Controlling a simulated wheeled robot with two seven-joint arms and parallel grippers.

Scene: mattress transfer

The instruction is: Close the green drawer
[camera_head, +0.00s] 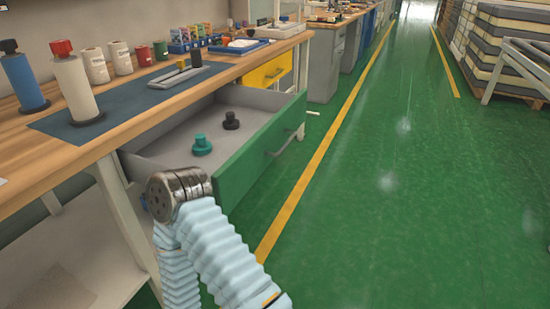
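The green drawer (262,146) is pulled out from under the wooden workbench, with its green front facing right and a dark handle (283,145) on that front. Inside its grey tray lie a teal knob-like piece (202,145) and a black one (231,121). One of my arms, in a pale blue sleeve, rises from the bottom edge with its metal joint close to the drawer's near corner. It covers part of that corner, and I cannot tell whether it touches. Neither gripper shows.
The workbench top (130,127) carries a blue mat (118,104), bottles, rolls and small boxes. A yellow drawer (267,73) sits farther along. A grey cabinet (324,68) stands beyond. The green floor (400,200) to the right is clear up to stacked mattresses (507,45).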

